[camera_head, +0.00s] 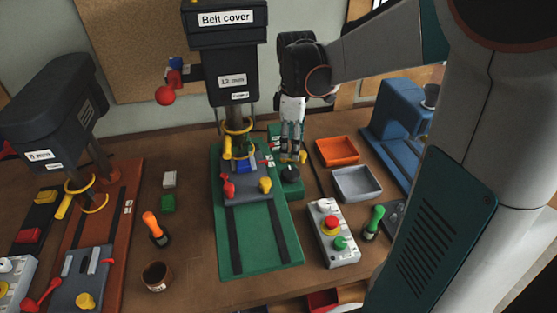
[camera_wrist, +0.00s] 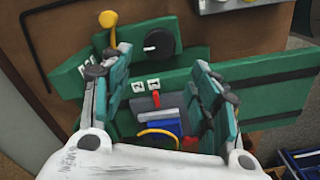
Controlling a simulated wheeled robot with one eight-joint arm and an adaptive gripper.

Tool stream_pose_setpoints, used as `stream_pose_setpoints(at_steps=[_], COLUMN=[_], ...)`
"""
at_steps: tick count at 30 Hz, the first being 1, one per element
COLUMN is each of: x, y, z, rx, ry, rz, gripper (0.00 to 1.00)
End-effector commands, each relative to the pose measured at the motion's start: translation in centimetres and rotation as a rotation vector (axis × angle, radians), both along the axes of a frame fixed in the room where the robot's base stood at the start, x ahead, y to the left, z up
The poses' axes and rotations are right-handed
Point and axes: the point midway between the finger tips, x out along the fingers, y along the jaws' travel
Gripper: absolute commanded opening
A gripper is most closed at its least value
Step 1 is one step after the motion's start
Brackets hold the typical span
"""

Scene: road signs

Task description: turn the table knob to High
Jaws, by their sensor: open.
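The table knob is a round black knob on a green block beside the green drill press base; it shows in the head view (camera_head: 290,174) and larger in the wrist view (camera_wrist: 165,36). A white pointer mark on it points left in the wrist view. No High label is readable beside it. My gripper (camera_head: 291,157) hangs just above the knob in the head view. In the wrist view my gripper (camera_wrist: 163,78) has its two fingers wide apart and empty, with the knob just beyond the fingertips. I see no contact with it.
A yellow-tipped lever (camera_wrist: 108,20) stands close by the knob. The drill press (camera_head: 225,70) with its yellow ring (camera_head: 238,125) is left of my gripper. An orange tray (camera_head: 337,151), a grey tray (camera_head: 357,183) and a button box (camera_head: 333,235) stand to the right.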

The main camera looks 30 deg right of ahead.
Motion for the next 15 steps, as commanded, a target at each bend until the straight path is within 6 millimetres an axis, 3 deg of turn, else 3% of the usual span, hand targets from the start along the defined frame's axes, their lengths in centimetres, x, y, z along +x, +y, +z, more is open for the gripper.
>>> stream_pose_setpoints(at_steps=[9,15], x=[0.1,0.0], y=[0.0,0.0], z=[-6.6,-9.6], rx=[0.000,-0.001], ry=[-0.001,-0.002], rz=[-0.001,-0.001], gripper=[0.56,0.56])
